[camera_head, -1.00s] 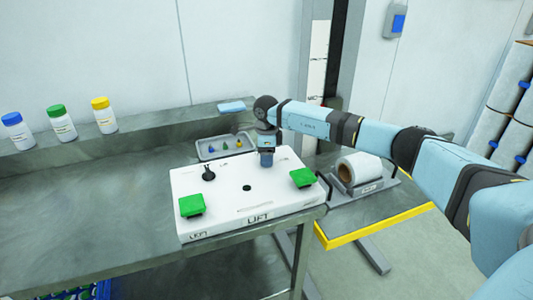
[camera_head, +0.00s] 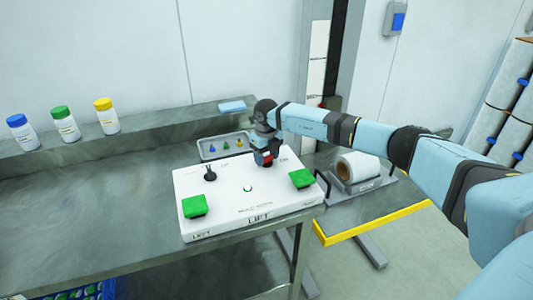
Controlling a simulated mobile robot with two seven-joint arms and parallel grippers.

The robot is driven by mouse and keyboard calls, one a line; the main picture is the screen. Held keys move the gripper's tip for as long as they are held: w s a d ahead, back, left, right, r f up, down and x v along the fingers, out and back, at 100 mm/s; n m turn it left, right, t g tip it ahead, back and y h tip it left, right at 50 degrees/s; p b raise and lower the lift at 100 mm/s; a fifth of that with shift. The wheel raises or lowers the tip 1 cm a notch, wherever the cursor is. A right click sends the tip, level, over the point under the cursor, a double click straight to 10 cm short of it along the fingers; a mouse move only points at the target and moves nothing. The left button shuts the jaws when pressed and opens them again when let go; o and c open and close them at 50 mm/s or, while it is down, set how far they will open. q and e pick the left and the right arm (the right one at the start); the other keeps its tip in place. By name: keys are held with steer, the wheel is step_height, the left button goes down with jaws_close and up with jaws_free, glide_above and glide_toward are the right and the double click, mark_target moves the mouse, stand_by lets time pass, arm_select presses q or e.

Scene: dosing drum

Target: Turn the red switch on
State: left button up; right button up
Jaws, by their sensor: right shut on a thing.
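The white control box (camera_head: 240,222), marked LIFT on its front, lies on the steel table. The red switch (camera_head: 266,156) shows as a small patch of red at the back right of the box top, mostly hidden by my right gripper (camera_head: 266,162). My right gripper points down over it and is shut on it. The switch's exact angle cannot be made out. A round indicator (camera_head: 248,188) in the middle of the box shows a green ring. My left gripper is not in view.
Green buttons sit at the box's left (camera_head: 194,206) and right (camera_head: 302,179), with a black knob (camera_head: 210,174) at back left. A small tray (camera_head: 205,155) lies behind. Three capped bottles (camera_head: 64,125) stand on the shelf. A label roll (camera_head: 358,167) is at right.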

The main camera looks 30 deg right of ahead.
mark_target(267, 156)
steer(key=shift+m+p, duration=0.55)
steer(key=shift+m, duration=1.05)
steer(key=o, duration=0.9)
step_height(267, 156, up, 14)
steer(key=shift+f+b, duration=0.1)
steer(key=shift+b, duration=0.2)
